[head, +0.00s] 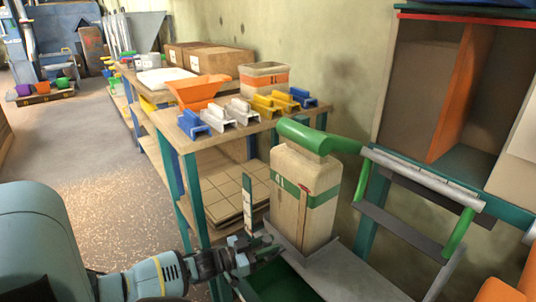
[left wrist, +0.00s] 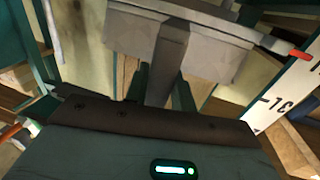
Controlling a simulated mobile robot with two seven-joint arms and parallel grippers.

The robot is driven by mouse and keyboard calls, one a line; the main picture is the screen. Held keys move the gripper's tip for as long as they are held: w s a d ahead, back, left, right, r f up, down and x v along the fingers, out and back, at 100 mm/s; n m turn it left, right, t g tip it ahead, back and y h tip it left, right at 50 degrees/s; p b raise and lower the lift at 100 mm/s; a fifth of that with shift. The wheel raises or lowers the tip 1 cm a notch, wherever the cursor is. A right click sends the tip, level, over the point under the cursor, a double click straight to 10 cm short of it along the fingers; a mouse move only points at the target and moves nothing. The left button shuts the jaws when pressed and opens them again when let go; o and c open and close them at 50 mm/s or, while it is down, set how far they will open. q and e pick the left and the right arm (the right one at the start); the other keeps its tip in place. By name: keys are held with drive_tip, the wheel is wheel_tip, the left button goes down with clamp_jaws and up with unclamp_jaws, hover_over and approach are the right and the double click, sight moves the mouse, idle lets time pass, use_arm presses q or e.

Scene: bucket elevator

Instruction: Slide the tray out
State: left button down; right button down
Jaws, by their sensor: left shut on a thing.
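The tray (head: 275,284) is a dark green, shallow piece low at the bottom middle of the head view, beside the foot of a beige elevator casing (head: 304,190). Only part of it shows. The exact contact is dark and hard to make out. In the left wrist view a grey bar with a stem (left wrist: 178,45) stands ahead of the gripper. My right gripper is out of view.
A grey plate (head: 350,275) lies under the casing. A white scale strip (head: 247,203) stands close to my left gripper, and also shows in the left wrist view (left wrist: 285,95). A wooden shelf bench (head: 170,125) with coloured scoops stands behind. Open floor (head: 110,165) lies left.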

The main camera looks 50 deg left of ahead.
use_arm(q)
drive_tip(key=c, duration=1.3)
unclamp_jaws()
drive_tip(key=shift+a, duration=0.35)
drive_tip(key=shift+o, duration=0.5)
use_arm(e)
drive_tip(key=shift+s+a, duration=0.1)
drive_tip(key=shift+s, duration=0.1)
use_arm(q)
drive_tip(key=shift+s+d, duration=0.1)
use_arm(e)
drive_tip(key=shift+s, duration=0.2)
use_arm(q)
drive_tip(key=p+v, duration=0.2)
drive_tip(key=v, duration=0.5)
drive_tip(key=shift+s, duration=0.35)
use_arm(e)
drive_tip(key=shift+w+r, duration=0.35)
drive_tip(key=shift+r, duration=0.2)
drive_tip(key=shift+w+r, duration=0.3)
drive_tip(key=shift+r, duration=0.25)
